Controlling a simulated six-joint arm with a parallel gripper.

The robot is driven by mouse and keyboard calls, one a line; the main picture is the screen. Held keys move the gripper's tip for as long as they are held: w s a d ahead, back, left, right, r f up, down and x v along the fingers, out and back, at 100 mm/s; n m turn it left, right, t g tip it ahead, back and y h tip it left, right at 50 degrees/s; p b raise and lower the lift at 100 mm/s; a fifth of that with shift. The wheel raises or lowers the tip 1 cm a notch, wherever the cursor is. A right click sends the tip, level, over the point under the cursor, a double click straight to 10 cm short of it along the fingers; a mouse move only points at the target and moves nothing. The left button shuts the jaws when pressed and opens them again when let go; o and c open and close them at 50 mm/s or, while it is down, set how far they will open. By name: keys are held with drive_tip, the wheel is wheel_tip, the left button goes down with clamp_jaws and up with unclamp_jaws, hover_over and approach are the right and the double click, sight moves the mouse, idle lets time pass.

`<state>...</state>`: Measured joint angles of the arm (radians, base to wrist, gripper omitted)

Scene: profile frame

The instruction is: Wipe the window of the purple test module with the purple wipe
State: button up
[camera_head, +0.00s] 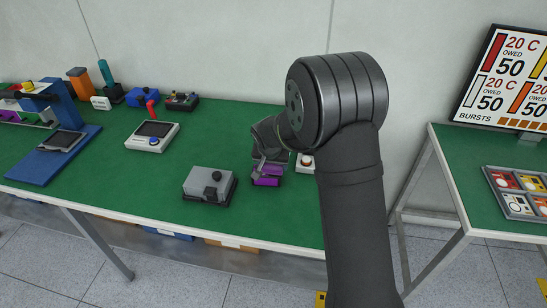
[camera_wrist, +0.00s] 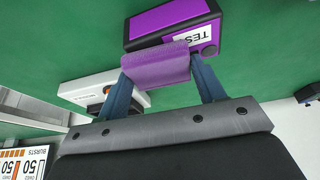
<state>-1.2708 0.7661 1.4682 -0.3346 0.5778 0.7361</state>
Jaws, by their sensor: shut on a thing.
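The module's window is not clearly visible. In the head view, my gripper (camera_head: 268,158) is over purple surfaces, mostly hidden by my arm.
A white box with an orange button (camera_wrist: 103,90) stands beside the module. A grey box with a black knob (camera_head: 208,184) sits left of my gripper. A white screen device (camera_head: 152,136) and a blue stand (camera_head: 60,140) are farther left. Bare green table lies between them.

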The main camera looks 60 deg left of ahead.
drive_tip(key=shift+s+d, duration=0.55)
drive_tip(key=shift+d, duration=0.15)
drive_tip(key=shift+w+a+r, duration=0.15)
drive_tip(key=shift+w+a, duration=1)
drive_tip(key=shift+a, duration=0.2)
drive_tip(key=shift+r, duration=4)
drive_tip(key=shift+d, duration=0.1)
drive_tip(key=w+d+f+m+h, duration=0.1)
drive_tip(key=w+d+f+m, duration=0.15)
drive_tip(key=w+d, duration=1.1)
drive_tip(key=w+d+f+m, duration=0.2)
drive_tip(key=w+d+f, duration=0.1)
drive_tip(key=w+d, duration=1.05)
drive_tip(key=w+d+f+m+h, duration=0.1)
drive_tip(key=d+f+m, duration=0.1)
drive_tip(key=d, duration=1.5)
drive_tip(key=w+d+f+m+t+h, duration=0.1)
drive_tip(key=w+d+f+m, duration=0.1)
drive_tip(key=d, duration=1.5)
drive_tip(key=shift+w+f, duration=0.15)
drive_tip(key=shift+f, duration=0.15)
